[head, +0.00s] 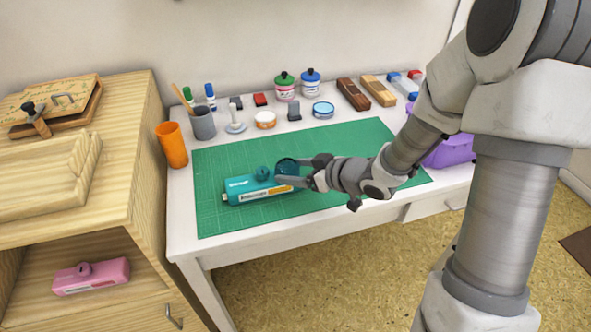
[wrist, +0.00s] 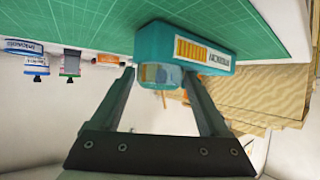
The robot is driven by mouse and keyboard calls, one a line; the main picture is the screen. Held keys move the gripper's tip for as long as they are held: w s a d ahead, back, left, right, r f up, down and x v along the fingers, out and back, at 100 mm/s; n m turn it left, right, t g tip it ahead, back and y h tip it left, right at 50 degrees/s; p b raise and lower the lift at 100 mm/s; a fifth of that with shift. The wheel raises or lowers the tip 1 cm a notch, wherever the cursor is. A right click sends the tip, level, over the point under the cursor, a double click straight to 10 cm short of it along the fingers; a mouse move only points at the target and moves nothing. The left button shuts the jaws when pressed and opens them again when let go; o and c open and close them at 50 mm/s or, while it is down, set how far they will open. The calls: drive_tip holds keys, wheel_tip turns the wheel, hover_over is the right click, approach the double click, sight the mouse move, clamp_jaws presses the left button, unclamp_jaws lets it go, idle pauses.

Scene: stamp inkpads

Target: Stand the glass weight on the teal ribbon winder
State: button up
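The teal ribbon winder (head: 243,190) lies on the green cutting mat, with a round knob on top. It also shows in the wrist view (wrist: 205,48), with its yellow label facing me. The glass weight (head: 287,167) is a see-through block over the winder's right end. In the wrist view the glass weight (wrist: 160,75) fills the space between my fingertips, against the winder's upper side. My gripper (head: 296,171) is shut on it, as far as I can tell. Whether its base touches the winder is hidden.
The green mat (head: 330,140) is otherwise mostly clear. An orange cup (head: 172,145), a grey pen cup (head: 202,123), a stamp (head: 235,121) and several jars and pads stand along the back. A purple thing (head: 450,151) is at the right, partly behind my arm.

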drive_tip(key=shift+o, duration=1.3)
drive_tip(key=shift+r, duration=0.1)
drive_tip(key=shift+r, duration=0.2)
drive_tip(key=p+v, duration=0.4)
drive_tip(key=v, duration=0.8)
drive_tip(key=shift+p, duration=0.3)
drive_tip(key=shift+f, duration=0.1)
